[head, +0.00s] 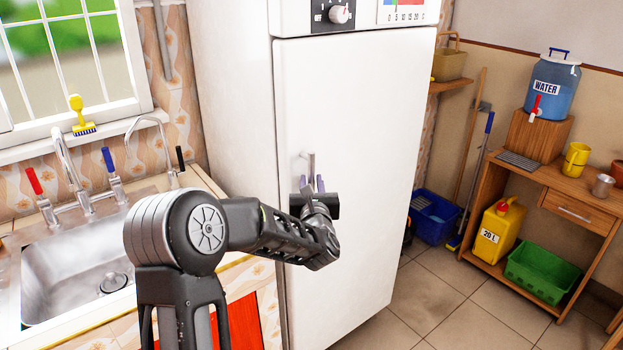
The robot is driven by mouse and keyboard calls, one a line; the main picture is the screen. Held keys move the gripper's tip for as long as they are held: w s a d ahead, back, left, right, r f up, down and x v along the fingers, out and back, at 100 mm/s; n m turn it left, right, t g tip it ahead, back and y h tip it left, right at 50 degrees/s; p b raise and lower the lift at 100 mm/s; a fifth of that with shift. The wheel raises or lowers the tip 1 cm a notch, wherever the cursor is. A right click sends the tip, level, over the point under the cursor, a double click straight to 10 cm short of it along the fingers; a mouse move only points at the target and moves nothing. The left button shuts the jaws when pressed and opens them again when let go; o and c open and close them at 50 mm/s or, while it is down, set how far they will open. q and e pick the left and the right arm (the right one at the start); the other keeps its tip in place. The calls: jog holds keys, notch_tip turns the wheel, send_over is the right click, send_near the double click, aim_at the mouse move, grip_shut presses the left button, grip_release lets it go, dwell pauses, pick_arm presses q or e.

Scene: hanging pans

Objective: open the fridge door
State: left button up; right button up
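The tall white fridge (350,110) stands in the middle of the head view, and its door looks shut. A small vertical metal handle (310,160) sits on the door, left of its middle. My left gripper (313,184) is at the handle's lower end, pointing at the door. Its two bluish fingertips show with a small gap between them, roughly in line with the handle. The gripper looks open; whether the fingers touch the handle is hard to tell. The hand hides part of the door below the handle. My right gripper is not in view.
A sink (75,265) with red- and blue-handled taps is at the left, beside the fridge. A wooden shelf unit (520,170) with a water jug (553,88) stands at the right. The tiled floor (450,300) right of the fridge is largely clear.

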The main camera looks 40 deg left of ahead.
pick_arm(q)
jog(key=shift+w+a, duration=0.15)
jog(key=shift+c, duration=0.2)
grip_shut()
dwell(1.2)
